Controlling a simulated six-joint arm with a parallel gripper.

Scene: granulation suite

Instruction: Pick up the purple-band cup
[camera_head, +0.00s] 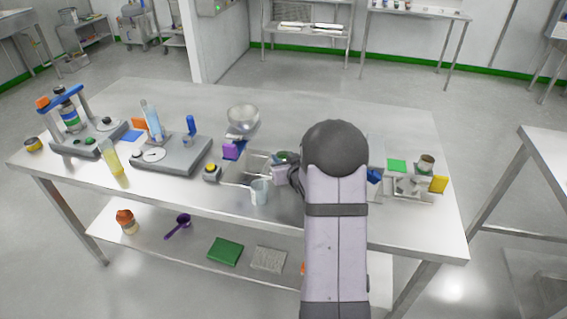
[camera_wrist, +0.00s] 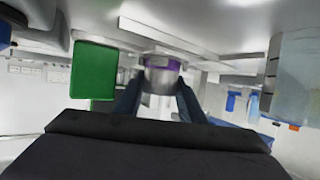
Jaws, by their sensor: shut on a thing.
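The purple-band cup (camera_wrist: 161,76) shows in the middle of the wrist view, a pale grey cup with a purple band near its upper edge in the picture. My gripper (camera_wrist: 159,92) has its two dark fingers on either side of the cup and is shut on it. In the head view my gripper (camera_head: 287,172) is over the middle of the steel table, left of my arm. I cannot make out the cup clearly there, and my arm hides part of the table.
A clear beaker (camera_head: 260,192) stands close by at the table's front. A metal bowl (camera_head: 243,117) is behind, to the left. A green panel (camera_wrist: 94,70) is close left in the wrist view. The table's back is clear.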

